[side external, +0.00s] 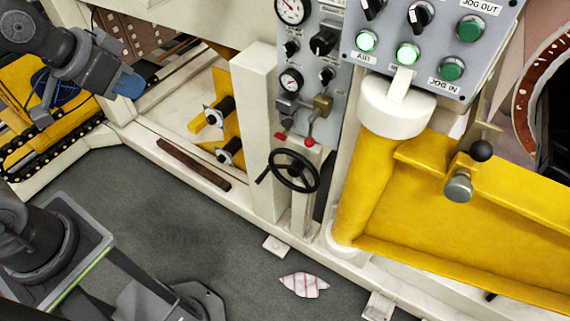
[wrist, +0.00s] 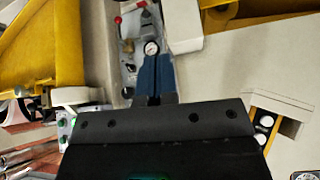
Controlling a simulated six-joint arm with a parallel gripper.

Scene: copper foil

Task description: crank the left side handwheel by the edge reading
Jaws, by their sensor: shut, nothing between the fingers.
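A black spoked handwheel (side external: 293,170) with a small side handle stands on a cream post in the middle of the side external view. I cannot make it out in the wrist view. My gripper (side external: 130,84) is at the upper left of the side external view, well apart from the handwheel. Its blue fingers also show in the wrist view (wrist: 157,75), closed together with nothing between them. No edge reading is legible in either view.
A valve panel with gauges (side external: 291,80) and red-knobbed levers stands above the handwheel. A button box (side external: 430,45) with lit green buttons is at the upper right. A yellow beam (side external: 470,215) lies to the right. A striped rag (side external: 303,285) lies on the grey floor.

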